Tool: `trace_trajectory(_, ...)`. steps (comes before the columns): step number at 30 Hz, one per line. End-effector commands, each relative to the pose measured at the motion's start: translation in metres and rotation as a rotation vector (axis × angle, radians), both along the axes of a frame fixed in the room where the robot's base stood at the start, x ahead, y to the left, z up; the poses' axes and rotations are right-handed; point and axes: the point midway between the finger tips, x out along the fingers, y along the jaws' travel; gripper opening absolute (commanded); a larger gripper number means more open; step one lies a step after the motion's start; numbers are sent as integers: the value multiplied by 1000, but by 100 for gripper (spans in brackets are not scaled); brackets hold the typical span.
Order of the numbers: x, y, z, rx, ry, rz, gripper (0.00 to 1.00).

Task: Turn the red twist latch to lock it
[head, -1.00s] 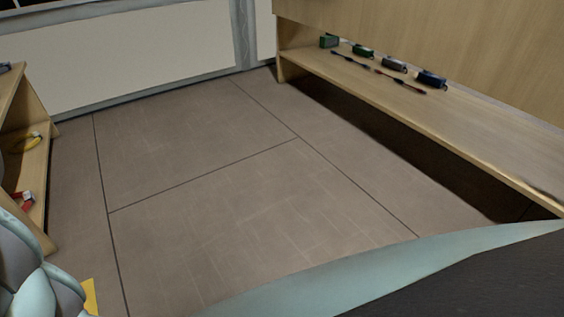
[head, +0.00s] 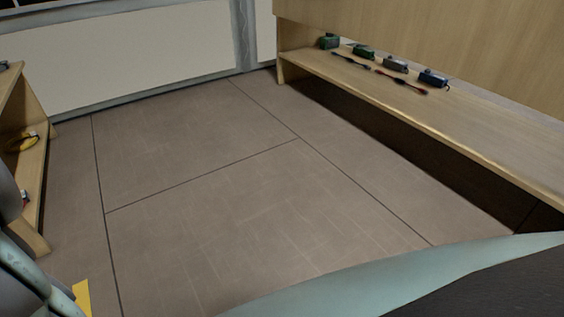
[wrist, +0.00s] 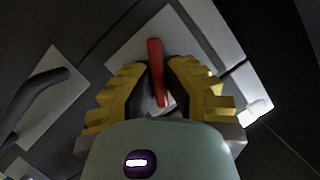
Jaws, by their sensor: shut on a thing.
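The red twist latch (wrist: 154,58) shows in the wrist view as a thin red handle, nearly upright in the picture and leaning slightly. It sits on a light square plate (wrist: 196,36). My gripper (wrist: 161,72), with yellow ridged fingers, is shut on the latch handle, one finger on each side. The handle's upper end sticks out beyond the fingertips. The latch's base is partly hidden by the fingers and gripper body. The head view does not show the latch or the gripper's fingers.
In the wrist view a dark curved handle (wrist: 38,96) sits on another light plate at left. In the head view a wooden shelf (head: 470,130) at right holds several small devices. Another shelf unit (head: 30,170) stands at left. The floor (head: 230,200) between them is clear.

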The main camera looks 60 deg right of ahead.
Motion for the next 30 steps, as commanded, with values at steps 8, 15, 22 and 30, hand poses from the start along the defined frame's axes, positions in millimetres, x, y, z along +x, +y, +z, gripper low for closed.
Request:
trace_trajectory(8, 3, -3, -5, 93, 253, -6, 0)
trace_trajectory(15, 3, -3, -6, 180, 462, -4, 0)
trace_trajectory(22, 3, -3, -8, 260, 657, -5, 0)
trace_trajectory(30, 3, -3, -8, 336, 834, -3, 0)
